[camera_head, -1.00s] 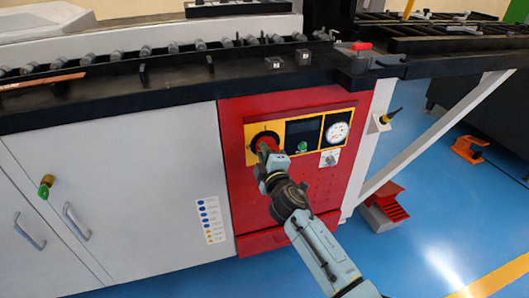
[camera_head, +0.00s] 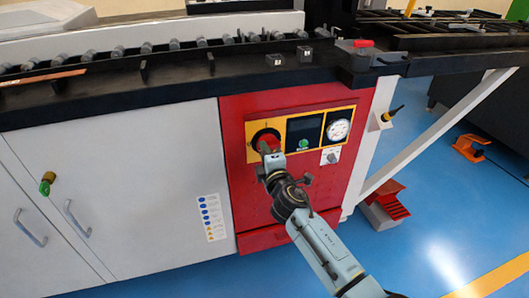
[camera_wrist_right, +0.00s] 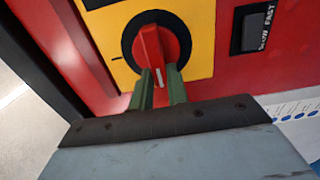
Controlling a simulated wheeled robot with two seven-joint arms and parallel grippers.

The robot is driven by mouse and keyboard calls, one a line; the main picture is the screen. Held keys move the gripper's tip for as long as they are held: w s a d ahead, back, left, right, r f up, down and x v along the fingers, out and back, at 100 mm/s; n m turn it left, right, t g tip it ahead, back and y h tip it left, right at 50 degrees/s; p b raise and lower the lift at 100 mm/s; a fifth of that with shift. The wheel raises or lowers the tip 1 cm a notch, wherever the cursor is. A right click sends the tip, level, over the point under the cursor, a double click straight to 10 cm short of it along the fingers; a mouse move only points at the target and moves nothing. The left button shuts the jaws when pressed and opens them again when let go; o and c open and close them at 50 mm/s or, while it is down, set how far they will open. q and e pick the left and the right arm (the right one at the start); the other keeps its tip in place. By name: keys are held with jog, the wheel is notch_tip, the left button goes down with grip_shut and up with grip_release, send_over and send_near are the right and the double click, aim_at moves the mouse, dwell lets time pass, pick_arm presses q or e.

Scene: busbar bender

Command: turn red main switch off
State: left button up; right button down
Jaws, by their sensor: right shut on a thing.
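The red main switch (camera_head: 268,141) is a rotary knob on a black disc in a yellow plate, on the red front panel of the machine. It also shows in the right wrist view (camera_wrist_right: 151,45), with a white mark on its lower end. My right gripper (camera_head: 269,153) reaches the knob from below. In the right wrist view its two green fingers (camera_wrist_right: 158,83) are shut around the lower end of the knob, one on each side. The arm hides part of the panel below. My left gripper is not in view.
The black bench edge (camera_head: 200,88) juts out above the panel. The blue floor (camera_head: 440,220) is open at the right.

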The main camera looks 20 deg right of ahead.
jog(key=c, duration=1.4)
grip_release()
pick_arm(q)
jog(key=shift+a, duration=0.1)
pick_arm(e)
jog(key=shift+o, duration=0.2)
